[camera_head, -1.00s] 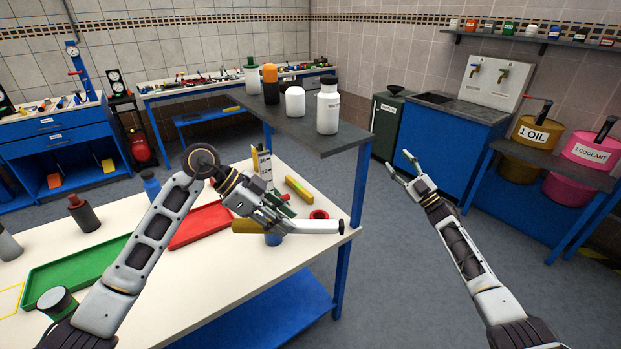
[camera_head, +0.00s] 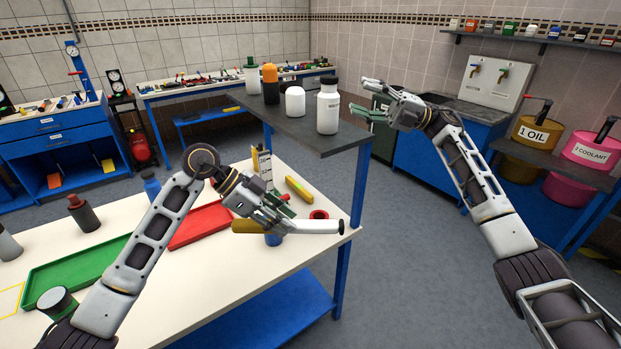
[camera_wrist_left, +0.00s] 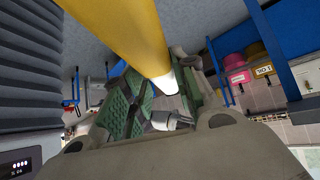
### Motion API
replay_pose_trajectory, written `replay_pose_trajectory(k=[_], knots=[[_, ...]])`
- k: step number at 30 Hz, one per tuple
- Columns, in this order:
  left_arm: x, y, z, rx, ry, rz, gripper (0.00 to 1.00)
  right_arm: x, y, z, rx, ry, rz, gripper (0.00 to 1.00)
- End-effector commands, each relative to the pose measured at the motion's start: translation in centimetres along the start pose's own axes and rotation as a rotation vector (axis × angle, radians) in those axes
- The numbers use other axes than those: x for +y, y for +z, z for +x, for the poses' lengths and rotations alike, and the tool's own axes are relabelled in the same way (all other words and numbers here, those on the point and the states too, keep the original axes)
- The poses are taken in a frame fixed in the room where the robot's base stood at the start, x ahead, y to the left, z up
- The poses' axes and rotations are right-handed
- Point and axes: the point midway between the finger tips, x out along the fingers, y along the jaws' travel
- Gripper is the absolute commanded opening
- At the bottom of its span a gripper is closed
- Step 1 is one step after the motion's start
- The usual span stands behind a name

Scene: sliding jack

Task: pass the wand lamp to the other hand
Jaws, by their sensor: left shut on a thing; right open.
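The wand lamp (camera_head: 318,227) has a yellow handle and a white tube with a dark end cap. My left gripper (camera_head: 275,222) is shut on it and holds it roughly level over the right end of the white-topped table. In the left wrist view the lamp (camera_wrist_left: 128,35) runs between the green finger pads of the left gripper (camera_wrist_left: 145,100), its yellow part nearest the camera. My right gripper (camera_head: 366,100) is open and empty. It is up and to the right of the lamp, apart from it, its fingers pointing left towards the dark shelf.
The white-topped table (camera_head: 215,290) holds a green tray (camera_head: 75,270), a red tray (camera_head: 200,225), a yellow block (camera_head: 298,188) and a red ring (camera_head: 319,214). Bottles, including a white one with a black cap (camera_head: 328,110), stand on the dark shelf (camera_head: 345,140). Open floor lies right of the table.

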Motion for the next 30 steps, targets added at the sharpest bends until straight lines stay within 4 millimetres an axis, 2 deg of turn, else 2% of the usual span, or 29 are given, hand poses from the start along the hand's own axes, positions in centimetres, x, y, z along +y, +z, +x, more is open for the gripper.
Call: replay_pose_trajectory(k=[1,6,15,22,30], knots=[[0.0,-0.1,0.0,0.001,-0.001,0.001,0.00,0.0,-0.9,1.6,0.045,-0.042,-0.036,0.52],[0.0,-0.1,0.0,0.001,-0.001,0.001,0.00,-1.2,-4.0,5.9,0.195,-0.190,-0.153,0.52],[0.0,-0.1,0.0,0.001,-0.001,0.001,0.00,-4.7,-9.4,11.4,0.474,-0.453,-0.364,0.52],[0.0,-0.1,0.0,0.001,-0.001,0.001,0.00,-7.6,-12.9,13.3,0.694,-0.652,-0.520,0.52],[0.0,-0.1,0.0,0.001,-0.001,0.001,0.00,-10.6,-15.9,13.5,0.959,-0.884,-0.687,0.52]])
